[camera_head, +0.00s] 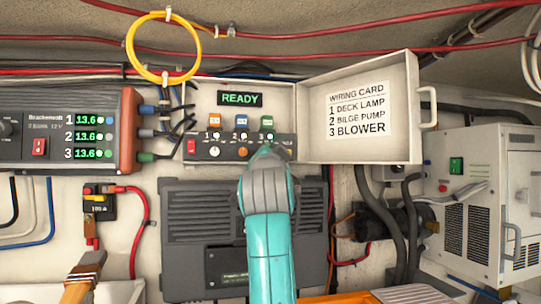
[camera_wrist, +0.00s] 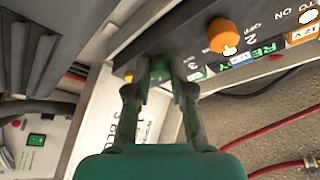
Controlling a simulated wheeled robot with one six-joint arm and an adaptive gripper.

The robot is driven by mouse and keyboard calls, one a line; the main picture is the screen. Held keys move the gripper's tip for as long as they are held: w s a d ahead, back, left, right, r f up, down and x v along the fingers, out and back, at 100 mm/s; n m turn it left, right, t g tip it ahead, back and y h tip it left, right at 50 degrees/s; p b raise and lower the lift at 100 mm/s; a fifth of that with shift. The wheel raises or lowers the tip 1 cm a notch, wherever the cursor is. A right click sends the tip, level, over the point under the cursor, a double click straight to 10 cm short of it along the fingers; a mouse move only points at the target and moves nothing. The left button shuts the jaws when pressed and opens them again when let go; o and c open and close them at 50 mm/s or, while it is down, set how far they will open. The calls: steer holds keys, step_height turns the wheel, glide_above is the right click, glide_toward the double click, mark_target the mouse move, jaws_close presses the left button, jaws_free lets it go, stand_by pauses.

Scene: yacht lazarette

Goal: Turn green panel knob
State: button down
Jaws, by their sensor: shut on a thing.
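The dark switch panel (camera_head: 228,152) sits in an open white box under a lit READY display (camera_head: 240,99). It carries a white knob (camera_head: 214,152) and an orange knob (camera_head: 242,152). The green label marked 3 (camera_head: 266,121) is above the right position. My gripper (camera_head: 265,151) reaches up to that position and hides the green knob in the head view. In the wrist view my gripper (camera_wrist: 159,82) is shut on the green knob, mostly hidden between the fingertips. The orange knob (camera_wrist: 223,37) is beside it, clear of the fingers.
The open box lid (camera_head: 405,110) with the wiring card stands to the right. A power unit (camera_head: 70,130) with cables is at left, and a yellow cable loop (camera_head: 163,48) hangs above. A white unit with a green switch (camera_head: 456,165) is at far right.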

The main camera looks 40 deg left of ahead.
steer(key=shift+m+h, duration=0.3)
steer(key=shift+m, duration=0.3)
steer(key=c, duration=1)
jaws_free()
steer(key=v, duration=1.2)
steer(key=shift+d, duration=0.1)
